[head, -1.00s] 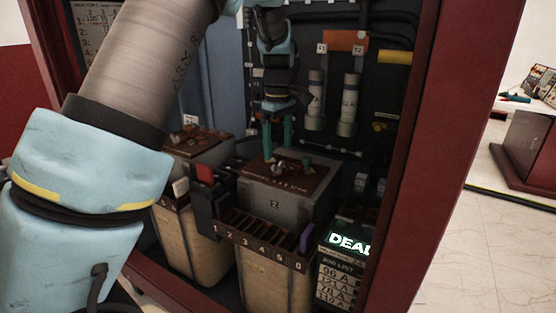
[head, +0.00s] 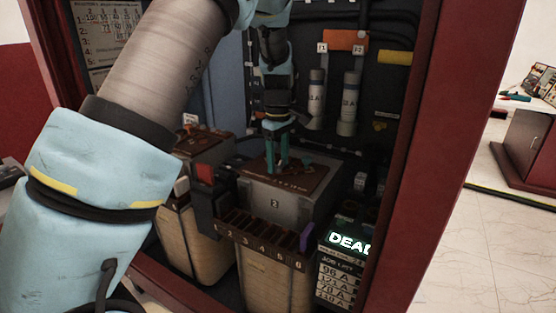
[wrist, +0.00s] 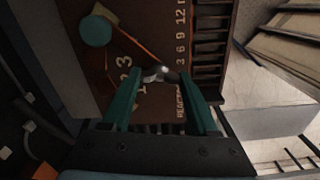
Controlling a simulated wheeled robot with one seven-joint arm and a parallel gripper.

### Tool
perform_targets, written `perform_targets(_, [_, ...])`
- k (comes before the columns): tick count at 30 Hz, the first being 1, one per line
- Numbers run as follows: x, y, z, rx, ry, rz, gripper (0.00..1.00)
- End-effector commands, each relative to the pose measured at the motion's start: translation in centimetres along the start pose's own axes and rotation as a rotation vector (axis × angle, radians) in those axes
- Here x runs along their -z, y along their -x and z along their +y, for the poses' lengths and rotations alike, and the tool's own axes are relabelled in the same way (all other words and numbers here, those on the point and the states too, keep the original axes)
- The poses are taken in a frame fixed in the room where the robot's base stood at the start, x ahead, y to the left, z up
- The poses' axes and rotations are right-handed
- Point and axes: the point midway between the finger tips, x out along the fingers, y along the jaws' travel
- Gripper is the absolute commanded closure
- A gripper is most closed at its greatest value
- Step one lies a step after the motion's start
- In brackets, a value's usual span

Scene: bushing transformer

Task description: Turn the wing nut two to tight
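A small shiny metal wing nut (wrist: 160,73) sits on a brown marked plate (wrist: 135,45) in the wrist view. My gripper (wrist: 160,72) has its two teal fingers apart, one on each side of the nut. I cannot tell whether they touch it. In the head view my gripper (head: 276,168) points straight down, its tips at the brown top plate (head: 312,177) of the grey box labelled 2 (head: 275,204). The nut is hidden there behind the fingers.
A teal knob (wrist: 92,31) and a thin orange strip (wrist: 135,38) lie beside the nut. A slotted terminal row (head: 262,228) with a purple piece (head: 307,238) runs along the front. Fuses (head: 349,100) hang behind. The red cabinet frame (head: 418,150) bounds the right.

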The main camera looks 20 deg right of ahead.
Motion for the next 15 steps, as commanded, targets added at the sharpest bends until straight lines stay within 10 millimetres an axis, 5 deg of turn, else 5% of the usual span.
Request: perform_targets(15, [0.00,0.02,-0.05,0.001,0.000,0.000,0.96])
